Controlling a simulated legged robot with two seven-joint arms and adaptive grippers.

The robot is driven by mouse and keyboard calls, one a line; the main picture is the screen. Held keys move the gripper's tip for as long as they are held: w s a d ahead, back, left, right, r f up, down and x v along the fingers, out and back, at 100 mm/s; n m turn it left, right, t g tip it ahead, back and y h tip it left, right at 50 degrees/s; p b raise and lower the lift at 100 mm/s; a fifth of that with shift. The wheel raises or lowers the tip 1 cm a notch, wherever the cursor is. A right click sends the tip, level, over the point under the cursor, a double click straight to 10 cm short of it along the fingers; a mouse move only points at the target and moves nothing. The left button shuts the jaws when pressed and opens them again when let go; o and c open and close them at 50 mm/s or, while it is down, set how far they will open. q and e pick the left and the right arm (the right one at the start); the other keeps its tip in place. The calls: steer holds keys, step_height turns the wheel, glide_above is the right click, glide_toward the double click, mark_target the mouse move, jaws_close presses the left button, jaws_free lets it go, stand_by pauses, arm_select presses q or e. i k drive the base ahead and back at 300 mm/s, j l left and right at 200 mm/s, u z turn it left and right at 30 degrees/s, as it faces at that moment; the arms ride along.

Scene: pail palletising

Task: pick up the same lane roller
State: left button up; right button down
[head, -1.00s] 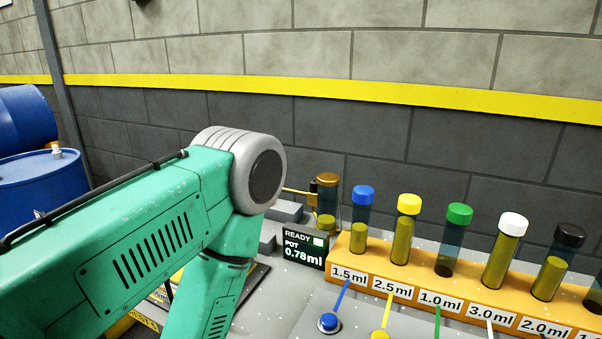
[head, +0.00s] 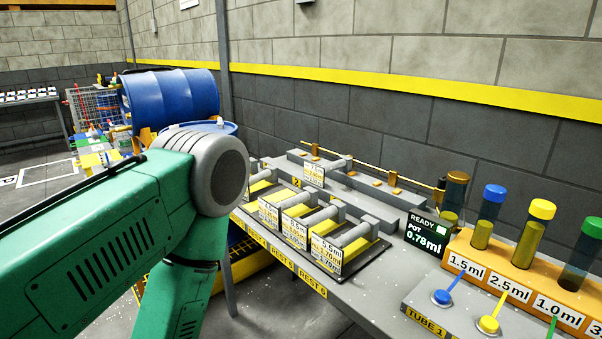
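Several grey rollers with white and yellow number cards lie on the bench at centre. The front roller (head: 353,234) has a card (head: 326,253) reading about 5.0ml. Another roller (head: 318,216) lies behind it in the same row of rests, with more to the left. A separate roller (head: 339,163) with its own card (head: 313,173) sits further back by a grey block. Which one is the same lane roller, I cannot tell. My green left arm crosses the lower left, left of the rests. Neither gripper shows in the head view.
A readout (head: 427,236) shows READY, POT 0.78ml. An orange rack (head: 490,252) of capped tubes stands at right, with coloured buttons in front. A yellow rod (head: 372,166) runs along the back. Bare bench lies before the readout.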

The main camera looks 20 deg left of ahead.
mark_target(315, 174)
steer(key=i+u, duration=0.1)
steer(key=i, duration=0.35)
steer(key=k+z, duration=0.1)
steer(key=z, duration=0.35)
steer(key=j+z, duration=0.4)
steer(key=k+j+z, duration=0.1)
steer(key=j+z, duration=0.25)
steer(key=j, duration=0.2)
steer(key=k+j+z, duration=0.1)
steer(key=j+z, duration=0.3)
steer(key=j, duration=0.1)
